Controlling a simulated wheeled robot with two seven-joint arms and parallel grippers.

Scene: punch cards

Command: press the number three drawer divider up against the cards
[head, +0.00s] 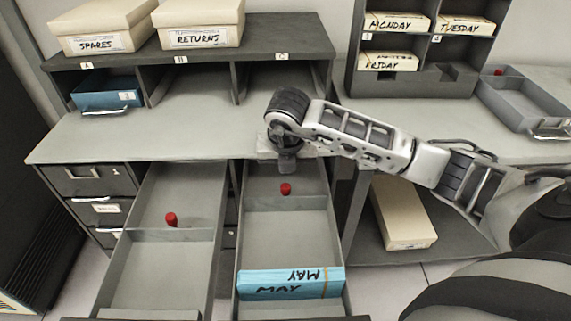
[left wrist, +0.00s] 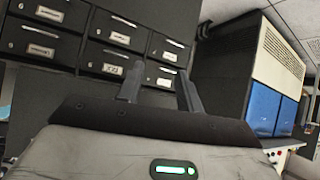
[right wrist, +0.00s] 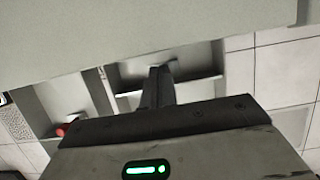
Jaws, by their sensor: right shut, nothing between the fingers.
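Two drawers stand pulled out in the head view. The right drawer (head: 332,240) holds a divider (head: 262,203) with a red knob (head: 286,189) toward its back, and blue cards (head: 290,283) marked MAY at its front. Bare floor lies between divider and cards. The left drawer (head: 112,268) has a similar divider (head: 150,236) with a red knob (head: 171,219) and no cards visible. I cannot read a number three on either. My right gripper (head: 286,168) is shut and empty, just behind the right drawer's knob; it also shows in the right wrist view (right wrist: 160,72). My left gripper (left wrist: 158,80) is open and empty, facing labelled drawers.
The desk edge (head: 140,158) overhangs the backs of both drawers. Cubbies hold a blue tray (head: 107,93), with boxes marked SPARES (head: 98,42) and RETURNS (head: 200,37) above. A grey tray (head: 520,100) sits at right. A cream box (head: 402,215) lies on the lower shelf.

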